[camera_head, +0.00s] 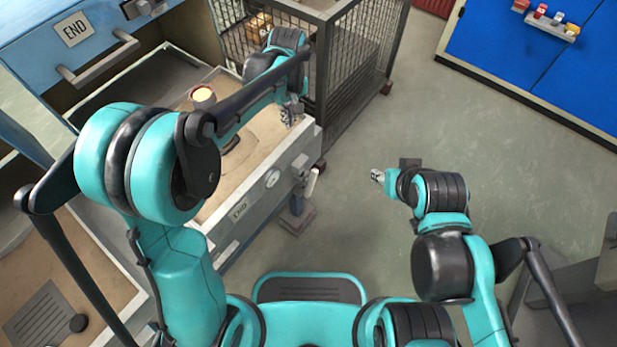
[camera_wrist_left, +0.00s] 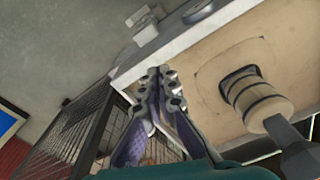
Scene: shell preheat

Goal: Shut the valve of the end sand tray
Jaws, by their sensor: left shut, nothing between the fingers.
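The end sand tray (camera_head: 220,198) is a sand-filled box with a pale rim and an "END" label (camera_head: 238,211) on its front. Its front carries a round gauge (camera_head: 271,178) and a grey valve fitting (camera_head: 300,164) with a pale lever (camera_head: 310,183) hanging down. My left gripper (camera_head: 291,111) is above the tray's far right corner, apart from the valve. In the left wrist view the left gripper (camera_wrist_left: 160,78) is shut and empty. The tray's sand (camera_wrist_left: 200,75) shows beside it. My right gripper (camera_head: 377,176) is over open floor; its finger state is unclear.
A pale cylinder (camera_head: 203,96) stands in the tray's sand. A wire-mesh cage (camera_head: 355,60) stands right behind the tray. A blue cabinet (camera_head: 90,40) with another "END" label is at upper left. Floor (camera_head: 450,130) to the right is clear.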

